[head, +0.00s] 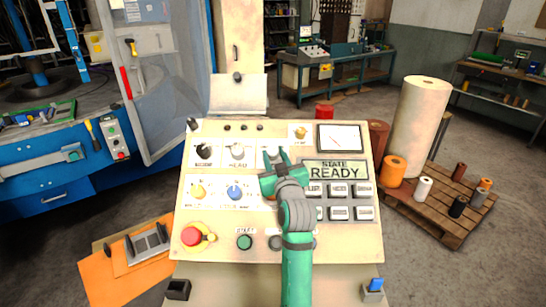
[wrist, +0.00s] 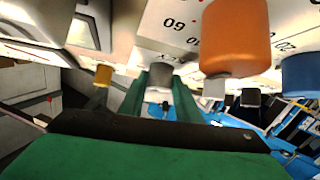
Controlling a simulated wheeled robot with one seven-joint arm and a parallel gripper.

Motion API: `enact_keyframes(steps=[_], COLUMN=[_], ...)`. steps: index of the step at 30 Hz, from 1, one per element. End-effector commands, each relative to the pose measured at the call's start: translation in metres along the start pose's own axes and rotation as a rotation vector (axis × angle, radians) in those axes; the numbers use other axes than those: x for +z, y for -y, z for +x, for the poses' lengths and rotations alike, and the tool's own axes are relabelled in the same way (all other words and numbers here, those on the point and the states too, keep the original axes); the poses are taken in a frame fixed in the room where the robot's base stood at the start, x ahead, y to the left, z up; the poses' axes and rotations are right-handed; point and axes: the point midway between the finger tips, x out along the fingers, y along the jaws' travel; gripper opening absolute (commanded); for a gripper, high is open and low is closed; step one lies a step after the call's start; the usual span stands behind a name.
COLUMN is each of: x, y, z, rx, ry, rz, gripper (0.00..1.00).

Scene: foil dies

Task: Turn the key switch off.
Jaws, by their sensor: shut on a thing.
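The sloped control panel (head: 190,222) stands in front of me. My gripper (head: 275,158) is at its upper row of controls. In the wrist view, its two green fingers stand on either side of a grey round piece (wrist: 160,76), which I take to be the key switch. The fingers are shut on it. In the head view, the fingers largely cover this switch, so its turn position cannot be read. The panel display (head: 335,170) reads "STATE READY".
Close by are an orange knob (wrist: 235,40), a blue knob (head: 235,192), a grey knob (head: 238,152), a black knob (head: 203,151) and a small yellow control (head: 300,132). A red emergency button (head: 192,236) is at lower left. A pallet of rolls (head: 430,222) stands right.

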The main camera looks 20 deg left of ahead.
Motion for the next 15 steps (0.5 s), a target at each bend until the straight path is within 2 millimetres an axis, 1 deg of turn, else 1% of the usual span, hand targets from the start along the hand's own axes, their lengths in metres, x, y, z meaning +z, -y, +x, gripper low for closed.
enact_keyframes(steps=[1,15], x=[0.0005,-0.0010], y=[-0.0042,-0.0111], z=[-0.0004,0.0023], rx=[-0.032,-0.399], ry=[0.002,0.004], rz=[-0.024,-0.278], gripper=[0.08,0.08])
